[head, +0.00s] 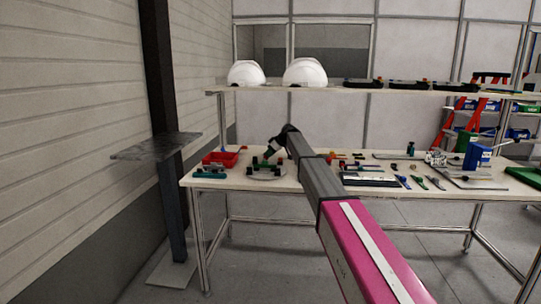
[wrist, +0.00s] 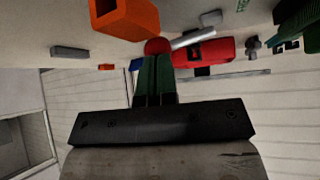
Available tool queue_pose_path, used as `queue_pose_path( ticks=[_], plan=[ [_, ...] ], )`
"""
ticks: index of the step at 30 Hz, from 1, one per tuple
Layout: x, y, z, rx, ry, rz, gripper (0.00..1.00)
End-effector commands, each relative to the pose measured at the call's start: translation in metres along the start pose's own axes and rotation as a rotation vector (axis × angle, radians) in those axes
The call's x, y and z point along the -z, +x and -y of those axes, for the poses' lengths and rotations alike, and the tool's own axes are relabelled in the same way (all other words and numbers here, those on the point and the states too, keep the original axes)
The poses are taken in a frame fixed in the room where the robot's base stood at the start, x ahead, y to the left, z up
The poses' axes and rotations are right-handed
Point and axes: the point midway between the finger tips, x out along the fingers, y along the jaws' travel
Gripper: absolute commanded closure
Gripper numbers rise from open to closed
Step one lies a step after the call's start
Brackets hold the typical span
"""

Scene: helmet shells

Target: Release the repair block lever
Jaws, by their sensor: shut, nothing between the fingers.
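In the wrist view a lever with a silver rod (wrist: 192,38) and a red ball knob (wrist: 157,46) shows just beyond my fingertips. My gripper (wrist: 156,60) is shut and empty, with its two green fingers side by side and the knob in line with their tips. I cannot tell whether they touch the knob. A red block-like body (wrist: 205,52) lies beside the rod; I cannot tell how the two join. In the head view my gripper (head: 268,160) points down over a round grey plate (head: 268,175) on the bench, and the lever is too small to make out.
An orange hollow block (wrist: 124,14) and a grey bar (wrist: 70,52) are near the fingers in the wrist view. A red tray (head: 222,158) is left of my gripper on the bench. Two white helmets (head: 304,74) stand on the shelf above. Several tools lie to the right.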

Motion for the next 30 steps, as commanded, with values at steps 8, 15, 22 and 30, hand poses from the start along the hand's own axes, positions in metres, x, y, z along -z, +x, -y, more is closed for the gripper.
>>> queue_pose_path(
  ticks=[8, 15, 22, 30],
  plan=[
    [0.0044, 0.0042, -0.0023, 0.054, -0.062, 0.0, 1.0],
    [0.0066, 0.0062, -0.0027, 0.053, -0.06, 0.0, 1.0],
    [0.008, 0.0075, -0.003, 0.052, -0.059, 0.0, 1.0],
    [0.0089, 0.0083, -0.0033, 0.052, -0.059, 0.0, 1.0]
  ],
)
